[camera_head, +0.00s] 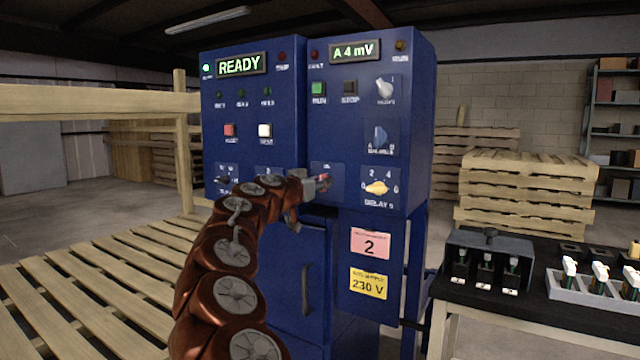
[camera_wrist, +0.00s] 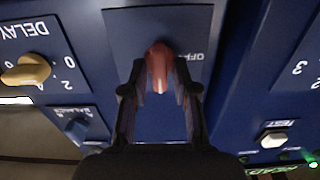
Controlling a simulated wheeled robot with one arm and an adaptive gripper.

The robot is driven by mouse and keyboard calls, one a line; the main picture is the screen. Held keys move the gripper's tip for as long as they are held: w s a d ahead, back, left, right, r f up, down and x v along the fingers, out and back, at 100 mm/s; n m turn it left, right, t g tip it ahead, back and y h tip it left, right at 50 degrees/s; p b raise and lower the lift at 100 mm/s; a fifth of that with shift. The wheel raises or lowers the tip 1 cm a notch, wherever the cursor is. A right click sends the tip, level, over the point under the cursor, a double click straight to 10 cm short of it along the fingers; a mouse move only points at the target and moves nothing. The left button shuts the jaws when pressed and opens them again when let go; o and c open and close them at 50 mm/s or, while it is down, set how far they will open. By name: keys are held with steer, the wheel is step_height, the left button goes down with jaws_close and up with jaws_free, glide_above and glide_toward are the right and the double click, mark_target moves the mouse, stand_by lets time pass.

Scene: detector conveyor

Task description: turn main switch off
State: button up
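The main switch has a red handle (camera_wrist: 157,62) on a blue plate (camera_wrist: 125,25) in the wrist view, with lettering that seems to read OFF to the right of it. My gripper (camera_wrist: 159,68) has its fingers on both sides of the red handle, with no clear gap at the tips, so it looks shut on it. The handle points towards the camera, between the fingers. In the head view my gripper (camera_head: 318,184) reaches the blue cabinet front, and only a little red (camera_head: 324,177) shows at its tips. The switch's exact angle is mostly hidden there.
The yellow delay knob (camera_head: 377,188) is right of the switch. The cabinet display (camera_head: 241,64) reads READY and another (camera_head: 354,50) reads A 4 mV. A wooden pallet (camera_head: 80,290) lies left, and a black-topped table (camera_head: 560,315) stands right.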

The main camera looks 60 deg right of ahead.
jaws_close()
steer(key=shift+n, duration=0.4)
steer(key=n+p, duration=0.4)
steer(key=n, duration=0.4)
steer(key=n+p, duration=0.5)
steer(key=n, duration=0.4)
steer(key=shift+w+f, duration=0.15)
steer(key=shift+p, duration=0.3)
